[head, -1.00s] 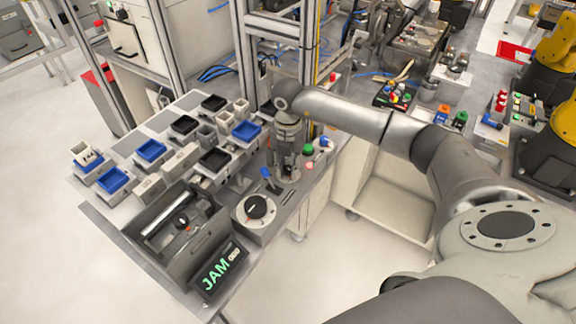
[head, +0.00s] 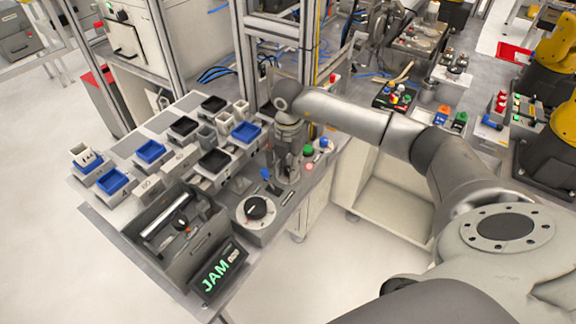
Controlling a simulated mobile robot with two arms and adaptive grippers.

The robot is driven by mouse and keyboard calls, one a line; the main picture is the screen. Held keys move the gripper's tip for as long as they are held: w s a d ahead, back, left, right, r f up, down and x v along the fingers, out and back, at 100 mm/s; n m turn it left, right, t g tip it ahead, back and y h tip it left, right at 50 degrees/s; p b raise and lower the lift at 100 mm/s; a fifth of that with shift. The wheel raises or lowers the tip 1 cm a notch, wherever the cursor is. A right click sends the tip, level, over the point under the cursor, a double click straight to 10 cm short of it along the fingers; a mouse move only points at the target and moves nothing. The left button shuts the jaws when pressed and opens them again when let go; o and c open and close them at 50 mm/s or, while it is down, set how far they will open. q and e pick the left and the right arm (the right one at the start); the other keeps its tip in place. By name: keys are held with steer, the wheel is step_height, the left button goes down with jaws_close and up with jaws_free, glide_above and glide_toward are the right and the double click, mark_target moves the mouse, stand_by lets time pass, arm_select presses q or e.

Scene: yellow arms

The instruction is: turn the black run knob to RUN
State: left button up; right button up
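The black run knob (head: 257,208) sits on a round pale dial on a grey box near the bench's front edge. Its RUN marking is too small to read. A display (head: 217,271) in front of it shows JAM in green. My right arm comes in from the right, and its gripper (head: 289,172) points down at the bench just behind and right of the knob, apart from it. The fingers are small and dark here, so I cannot tell whether they are open or shut. My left gripper is out of view.
A blue-topped lever (head: 265,174) stands close to the left of my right gripper. A green button (head: 308,150) and a red button (head: 309,166) are to its right. An open grey box with a metal roller (head: 165,216) lies left of the knob. Blue and black bins stand behind.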

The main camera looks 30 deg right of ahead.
mark_target(288, 168)
steer(key=o, duration=0.3)
steer(key=shift+o, duration=0.2)
step_height(288, 168, up, 12)
stand_by(0.4)
steer(key=shift+f, duration=0.1)
stand_by(0.4)
